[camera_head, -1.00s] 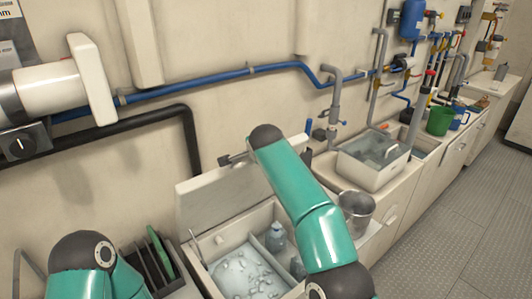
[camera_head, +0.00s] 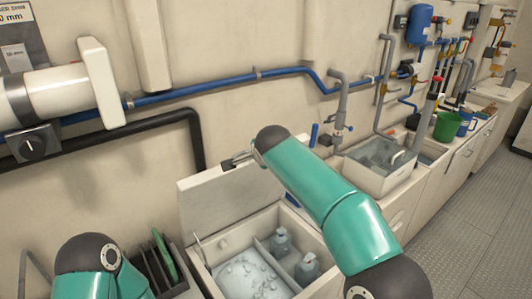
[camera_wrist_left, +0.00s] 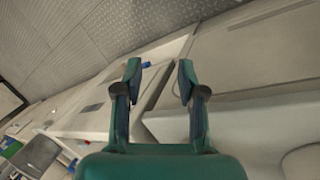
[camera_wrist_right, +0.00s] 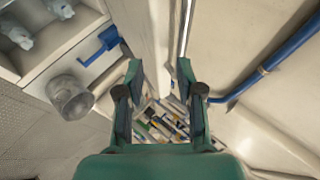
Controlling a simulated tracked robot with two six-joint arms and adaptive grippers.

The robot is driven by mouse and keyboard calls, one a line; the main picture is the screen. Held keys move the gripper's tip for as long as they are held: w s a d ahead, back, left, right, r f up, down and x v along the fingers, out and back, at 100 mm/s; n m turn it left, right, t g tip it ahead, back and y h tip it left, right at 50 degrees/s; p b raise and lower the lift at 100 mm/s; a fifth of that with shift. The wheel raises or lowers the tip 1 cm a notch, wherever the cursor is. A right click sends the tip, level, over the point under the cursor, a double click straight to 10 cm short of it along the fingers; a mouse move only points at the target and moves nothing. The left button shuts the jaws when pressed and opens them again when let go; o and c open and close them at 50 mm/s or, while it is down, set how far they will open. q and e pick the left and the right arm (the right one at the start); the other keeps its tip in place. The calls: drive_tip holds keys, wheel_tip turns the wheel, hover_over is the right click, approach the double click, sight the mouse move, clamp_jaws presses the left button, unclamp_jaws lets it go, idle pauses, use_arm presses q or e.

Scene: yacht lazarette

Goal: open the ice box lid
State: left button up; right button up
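The ice box (camera_head: 213,267) stands in the counter, with ice and bottles inside. Its pale lid (camera_head: 222,207) is raised, standing steeply at the back of the box near the wall. My right gripper (camera_head: 238,160) is at the lid's upper edge. In the right wrist view the right gripper (camera_wrist_right: 160,80) has its fingers apart, with a pale edge (camera_wrist_right: 150,35), likely the lid's, just beyond them; contact cannot be told. My left gripper (camera_wrist_left: 157,80) is open and empty in the left wrist view; the head view shows only my left arm, at lower left.
Blue pipe (camera_head: 200,86) and black pipe (camera_head: 100,135) run along the wall behind. A rack with a green board (camera_head: 164,256) stands left of the box. A sink basin (camera_head: 383,165) lies to the right. A metal cup (camera_wrist_right: 70,97) and blue handle (camera_wrist_right: 98,46) are near the box.

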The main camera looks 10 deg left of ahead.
drive_tip(key=v, duration=0.7)
drive_tip(key=shift+s, duration=0.25)
drive_tip(key=shift+r, duration=0.1)
drive_tip(key=shift+c, duration=0.4)
